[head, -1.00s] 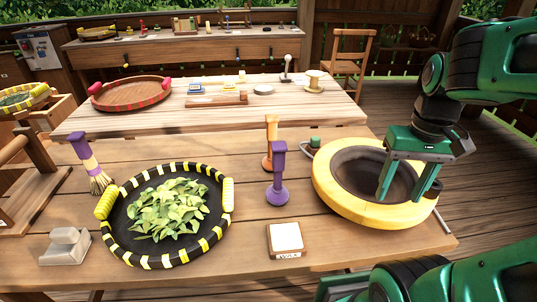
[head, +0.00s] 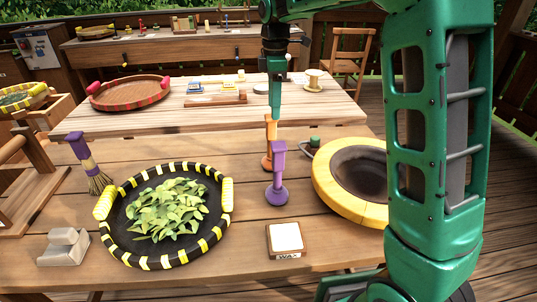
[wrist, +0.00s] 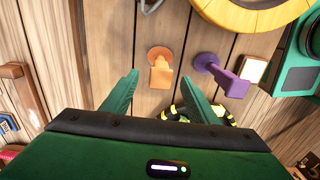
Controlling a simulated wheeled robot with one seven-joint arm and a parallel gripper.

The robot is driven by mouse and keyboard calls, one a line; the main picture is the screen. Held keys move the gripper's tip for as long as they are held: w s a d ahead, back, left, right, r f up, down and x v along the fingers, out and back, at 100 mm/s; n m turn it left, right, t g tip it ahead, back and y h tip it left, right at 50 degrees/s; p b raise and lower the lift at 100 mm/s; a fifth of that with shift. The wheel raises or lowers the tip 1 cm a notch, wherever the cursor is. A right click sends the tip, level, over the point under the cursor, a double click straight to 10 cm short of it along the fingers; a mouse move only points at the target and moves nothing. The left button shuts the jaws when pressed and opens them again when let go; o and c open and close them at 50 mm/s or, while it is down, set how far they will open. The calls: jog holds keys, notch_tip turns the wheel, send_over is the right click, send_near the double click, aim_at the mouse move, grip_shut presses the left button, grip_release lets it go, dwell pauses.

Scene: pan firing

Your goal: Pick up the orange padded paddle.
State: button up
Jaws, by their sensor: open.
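The orange padded paddle (head: 268,140) stands upright on its round base on the near table, partly hidden behind the purple paddle (head: 278,175) in the head view. In the wrist view the orange paddle (wrist: 160,70) shows from above, between the two fingertips. My gripper (head: 274,112) points down above the orange paddle. Its green fingers (wrist: 158,80) are spread apart with nothing held. I cannot tell the exact height gap. The purple paddle (wrist: 227,77) stands just right of the fingers in the wrist view.
A yellow-rimmed pan (head: 345,200) sits to the right, partly hidden by my arm. A black-and-yellow tray (head: 113,225) of leaves is on the left, with a brush (head: 90,165) beside it. A small white-topped block (head: 285,238) lies in front of the purple paddle.

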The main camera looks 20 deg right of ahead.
aim_at(271, 133)
jog(key=shift+w+a+f, duration=0.1)
jog(key=shift+a+f, duration=0.1)
jog(key=shift+f, duration=0.3)
notch_tip(271, 133, down, 5)
jog(key=shift+r, duration=0.2)
jog(key=shift+a+f, duration=0.15)
jog(key=shift+f, duration=1.15)
jog(key=shift+a+f, duration=0.1)
jog(key=shift+f, duration=1.2)
jog(key=shift+c, duration=0.6)
grip_shut()
